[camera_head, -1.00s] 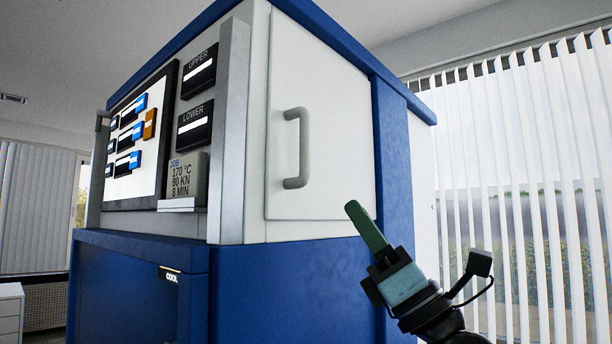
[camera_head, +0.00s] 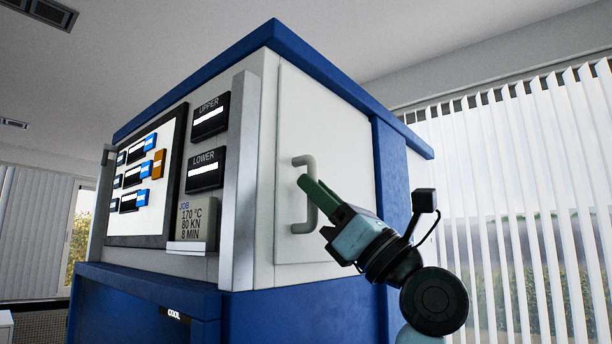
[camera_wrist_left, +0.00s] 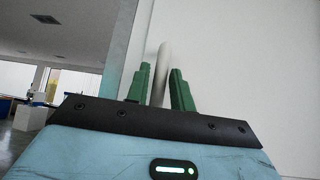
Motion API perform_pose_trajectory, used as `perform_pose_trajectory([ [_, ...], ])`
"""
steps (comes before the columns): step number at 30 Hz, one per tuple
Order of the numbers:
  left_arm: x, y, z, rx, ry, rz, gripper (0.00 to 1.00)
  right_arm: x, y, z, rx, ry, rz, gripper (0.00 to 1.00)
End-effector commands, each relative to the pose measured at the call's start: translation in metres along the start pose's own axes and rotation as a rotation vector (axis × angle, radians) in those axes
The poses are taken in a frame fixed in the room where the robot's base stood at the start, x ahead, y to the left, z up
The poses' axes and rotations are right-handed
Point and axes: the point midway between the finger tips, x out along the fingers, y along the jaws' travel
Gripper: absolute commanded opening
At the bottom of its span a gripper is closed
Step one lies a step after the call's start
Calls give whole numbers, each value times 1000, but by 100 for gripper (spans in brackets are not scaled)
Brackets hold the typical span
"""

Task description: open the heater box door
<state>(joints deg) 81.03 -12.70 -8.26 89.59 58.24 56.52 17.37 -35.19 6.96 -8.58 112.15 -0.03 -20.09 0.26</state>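The heater box door (camera_head: 345,135) is a white panel on the side of the blue and white press, and it is shut. Its pale bar handle (camera_head: 308,162) stands upright near the door's left edge. In the left wrist view the handle (camera_wrist_left: 161,75) stands between the two green fingers (camera_wrist_left: 161,92), which are apart with narrow gaps beside the bar. The fingers do not look clamped on it. My right gripper is not in view.
The control panel (camera_head: 145,175) and UPPER and LOWER displays are on the press front, left of a grey upright post (camera_head: 240,180). Window blinds (camera_head: 520,200) hang at the right. The space in front of the door looks clear apart from my arm.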

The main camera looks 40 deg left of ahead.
Motion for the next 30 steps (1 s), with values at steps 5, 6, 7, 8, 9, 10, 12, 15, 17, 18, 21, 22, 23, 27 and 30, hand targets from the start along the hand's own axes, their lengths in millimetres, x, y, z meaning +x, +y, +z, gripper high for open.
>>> perform_pose_trajectory([
  [5, 16, 1, 1, 0, -1, 1, 23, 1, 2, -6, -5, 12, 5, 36],
  [6, 17, 0, 0, 0, -1, 1, 23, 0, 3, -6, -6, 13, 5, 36],
  [7, 18, 0, 0, 0, -1, 0, 23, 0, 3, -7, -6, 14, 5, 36],
  [8, 18, 0, 0, 1, -1, -1, 23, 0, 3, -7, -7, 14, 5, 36],
  [9, 18, -1, 0, 1, -1, -1, 23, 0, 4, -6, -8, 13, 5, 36],
  [10, 18, -1, 0, 1, -1, -2, 23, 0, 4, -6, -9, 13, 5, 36],
  [12, 18, -1, -1, 2, -1, -2, 23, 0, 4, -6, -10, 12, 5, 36],
  [15, 17, -2, -1, 2, -1, -2, 22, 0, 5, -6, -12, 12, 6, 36],
  [17, 17, -2, -1, 2, -1, -2, 14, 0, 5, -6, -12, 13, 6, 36],
  [18, 17, -1, -1, 2, -1, -2, 9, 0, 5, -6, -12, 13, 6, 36],
  [21, 17, -1, -1, 2, -1, -2, 0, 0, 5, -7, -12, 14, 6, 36],
  [22, 17, -1, -1, 2, -1, -2, 0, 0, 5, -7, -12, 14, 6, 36],
  [23, 17, -1, -1, 2, -1, -2, 0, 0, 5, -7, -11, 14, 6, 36],
  [27, 17, -1, -1, 2, -1, -2, 0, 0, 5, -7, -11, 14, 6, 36],
  [30, 17, -2, 0, 4, -1, -1, 0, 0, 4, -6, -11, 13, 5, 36],
])
